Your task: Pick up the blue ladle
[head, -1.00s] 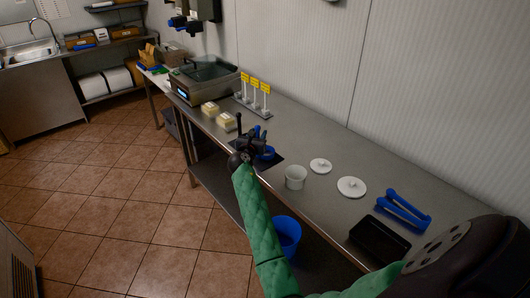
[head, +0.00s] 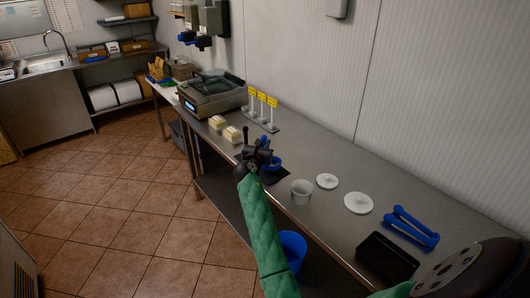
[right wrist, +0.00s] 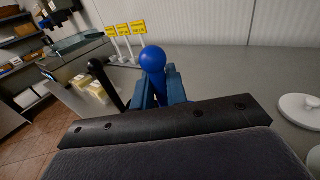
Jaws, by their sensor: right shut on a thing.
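The blue ladle (head: 273,163) shows in the head view beside and partly behind my right gripper (head: 260,152), over a dark mat on the steel counter. In the right wrist view its rounded blue end (right wrist: 152,59) stands up between the two fingers of my right gripper (right wrist: 160,88), which are shut on it. I cannot tell whether the ladle is clear of the mat. My left gripper is not in view.
A blue bucket (head: 292,249) is below.

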